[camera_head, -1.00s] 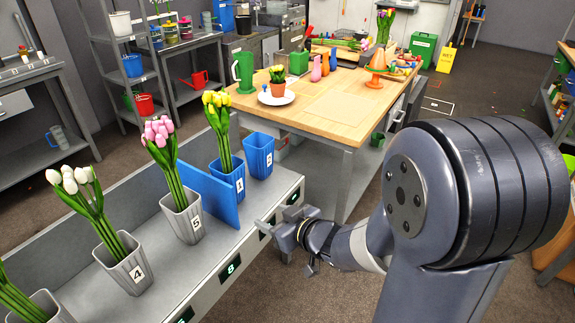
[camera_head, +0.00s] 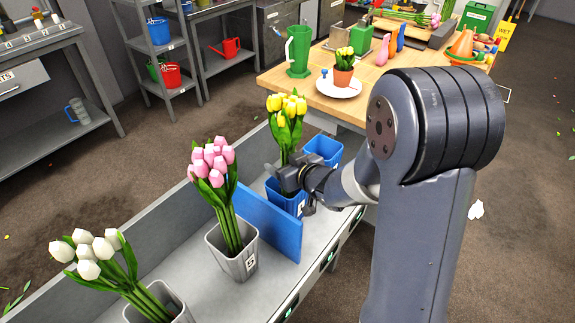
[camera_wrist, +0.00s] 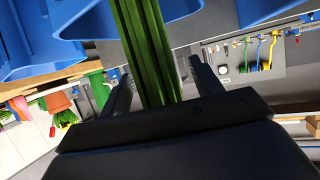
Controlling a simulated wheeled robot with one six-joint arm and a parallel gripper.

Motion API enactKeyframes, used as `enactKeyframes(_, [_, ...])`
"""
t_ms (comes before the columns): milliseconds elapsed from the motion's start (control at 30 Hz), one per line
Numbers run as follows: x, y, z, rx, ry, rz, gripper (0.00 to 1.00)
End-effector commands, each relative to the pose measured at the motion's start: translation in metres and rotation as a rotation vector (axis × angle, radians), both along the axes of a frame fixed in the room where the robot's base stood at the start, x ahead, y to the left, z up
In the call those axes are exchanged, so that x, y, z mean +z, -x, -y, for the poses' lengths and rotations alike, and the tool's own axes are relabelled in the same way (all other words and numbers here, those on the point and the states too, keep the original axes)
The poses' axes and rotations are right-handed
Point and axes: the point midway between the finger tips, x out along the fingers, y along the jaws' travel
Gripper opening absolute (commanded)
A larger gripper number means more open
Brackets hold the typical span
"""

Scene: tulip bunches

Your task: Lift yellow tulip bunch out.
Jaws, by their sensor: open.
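The yellow tulip bunch (camera_head: 287,108) stands upright in a blue bucket (camera_head: 287,203) on the grey trough. My gripper (camera_head: 284,178) is at the stems, just above the bucket's rim, and hides part of them. In the wrist view the green stems (camera_wrist: 146,45) run between the two fingers of my gripper (camera_wrist: 160,70). The fingers are apart, one on each side of the stems. Blue bucket walls show at the top of that view. The flower heads are out of the wrist view.
A blue divider (camera_head: 268,222) stands between the yellow bunch and pink tulips (camera_head: 213,160) in a grey bucket (camera_head: 232,257). White tulips (camera_head: 90,250) are farther left. Another blue bucket (camera_head: 323,150) stands behind. A wooden table (camera_head: 310,98) with a potted yellow plant (camera_head: 344,68) is beyond.

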Motion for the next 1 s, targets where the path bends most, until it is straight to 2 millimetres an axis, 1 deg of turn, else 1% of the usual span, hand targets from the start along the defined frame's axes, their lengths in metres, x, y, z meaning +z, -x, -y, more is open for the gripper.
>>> enactKeyframes(100, [0.0001, 0.0002, 0.0002, 0.000, 0.000, 0.000, 0.60])
enactKeyframes(800, [0.0001, 0.0004, 0.0004, 0.000, 0.000, 0.000, 0.04])
enactKeyframes(1000, [0.0015, 0.0001, 0.0003, 0.000, -0.001, 0.002, 0.04])
